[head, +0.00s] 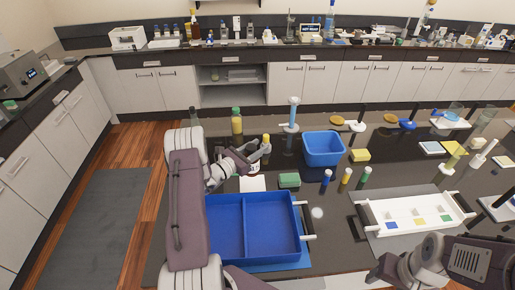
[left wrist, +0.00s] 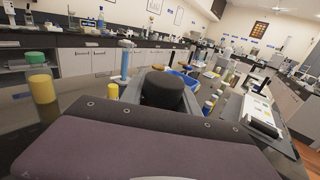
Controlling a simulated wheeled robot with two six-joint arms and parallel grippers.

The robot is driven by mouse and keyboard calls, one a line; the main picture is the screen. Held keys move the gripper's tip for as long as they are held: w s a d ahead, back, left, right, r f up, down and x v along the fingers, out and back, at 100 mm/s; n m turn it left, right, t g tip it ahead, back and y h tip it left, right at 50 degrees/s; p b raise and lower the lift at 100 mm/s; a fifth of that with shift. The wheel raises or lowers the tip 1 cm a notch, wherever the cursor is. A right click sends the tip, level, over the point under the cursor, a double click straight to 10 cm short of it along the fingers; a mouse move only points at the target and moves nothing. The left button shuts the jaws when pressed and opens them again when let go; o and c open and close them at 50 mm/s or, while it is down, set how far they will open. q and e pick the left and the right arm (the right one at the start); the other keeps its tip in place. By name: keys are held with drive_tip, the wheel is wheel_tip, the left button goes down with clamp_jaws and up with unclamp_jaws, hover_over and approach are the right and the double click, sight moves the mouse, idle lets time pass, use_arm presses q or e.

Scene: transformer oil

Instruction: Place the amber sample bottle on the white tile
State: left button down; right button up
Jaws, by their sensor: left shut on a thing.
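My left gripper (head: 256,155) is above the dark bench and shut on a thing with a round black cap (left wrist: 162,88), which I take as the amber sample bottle. The cap sits between the fingers in the left wrist view; the bottle's body is hidden there, and the head view barely shows it. The white tile (head: 252,184) lies flat on the bench, just nearer than the gripper, behind the blue divided tray. The gripper is above the bench and not over the tile's middle. My right arm shows at the lower right, but its fingers cannot be made out.
A green-capped yellow bottle (head: 237,123) and a yellow-capped bottle (head: 266,139) stand close to the left gripper. A green sponge (head: 289,180) lies right of the tile. The blue divided tray (head: 246,198) is in front; a blue bin (head: 323,150) stands behind right.

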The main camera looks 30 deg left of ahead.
use_arm(q)
wheel_tip(320, 180, down, 8)
drive_tip(key=b, duration=0.7)
drive_tip(key=shift+w+f+b, duration=0.15)
drive_tip(key=shift+w+b, duration=0.05)
drive_tip(key=shift+b, duration=0.1)
drive_tip(key=shift+f+b, duration=0.3)
drive_tip(key=c, duration=0.8)
unclamp_jaws()
drive_tip(key=shift+r, duration=0.1)
drive_tip(key=o, duration=0.3)
